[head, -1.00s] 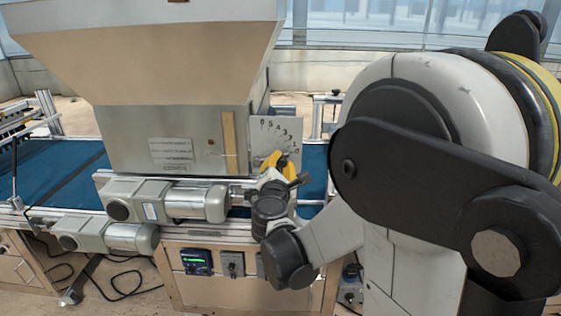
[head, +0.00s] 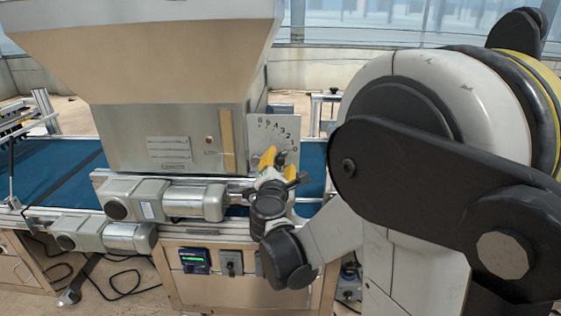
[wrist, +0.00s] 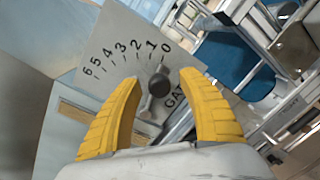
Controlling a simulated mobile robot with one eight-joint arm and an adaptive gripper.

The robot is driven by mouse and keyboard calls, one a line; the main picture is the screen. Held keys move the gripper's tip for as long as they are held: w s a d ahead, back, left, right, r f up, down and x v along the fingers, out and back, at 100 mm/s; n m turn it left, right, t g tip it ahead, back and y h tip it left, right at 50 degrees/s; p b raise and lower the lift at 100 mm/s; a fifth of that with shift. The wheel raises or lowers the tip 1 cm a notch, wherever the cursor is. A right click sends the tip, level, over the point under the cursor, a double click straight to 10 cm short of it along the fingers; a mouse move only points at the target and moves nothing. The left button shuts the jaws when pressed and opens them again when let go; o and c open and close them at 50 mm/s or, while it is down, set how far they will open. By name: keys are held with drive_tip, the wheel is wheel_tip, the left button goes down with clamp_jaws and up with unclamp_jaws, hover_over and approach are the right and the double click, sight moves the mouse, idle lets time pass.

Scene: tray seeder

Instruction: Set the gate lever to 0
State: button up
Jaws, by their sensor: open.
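The gate plate (wrist: 122,30) carries a printed scale from 6 to 0, and it also shows in the head view (head: 262,124). The gate lever (wrist: 159,84) has a dark round knob and points toward the 0 and 1 end of the scale. Its exact reading cannot be told, as the knob hides its pointing line. My gripper (wrist: 162,95) has two yellow fingers, open, one on each side of the knob with gaps visible. In the head view my gripper (head: 279,166) is at the plate's lower part and partly covers the lever.
The large hopper (head: 150,60) stands left of the plate. Grey motors (head: 165,198) stick out below it, left of my gripper. A blue conveyor belt (head: 50,170) runs behind. A control box (head: 195,261) is on the wooden front below.

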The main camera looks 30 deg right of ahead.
drive_tip(key=v, duration=1.1)
drive_tip(key=shift+s+a, duration=0.2)
drive_tip(key=shift+s, duration=0.1)
drive_tip(key=s+a+f+m+g+y, duration=0.45)
drive_tip(key=s+f+m, duration=0.25)
drive_tip(key=m, duration=0.5)
drive_tip(key=s+a+f+m+g+y, duration=0.1)
drive_tip(key=s+a+m+g+y, duration=0.1)
drive_tip(key=s+a+m+y, duration=0.4)
drive_tip(key=a+y, duration=0.1)
drive_tip(key=a, duration=0.3)
drive_tip(key=shift+s+f+m, duration=0.2)
drive_tip(key=shift+m, duration=0.2)
drive_tip(key=shift+a, duration=0.1)
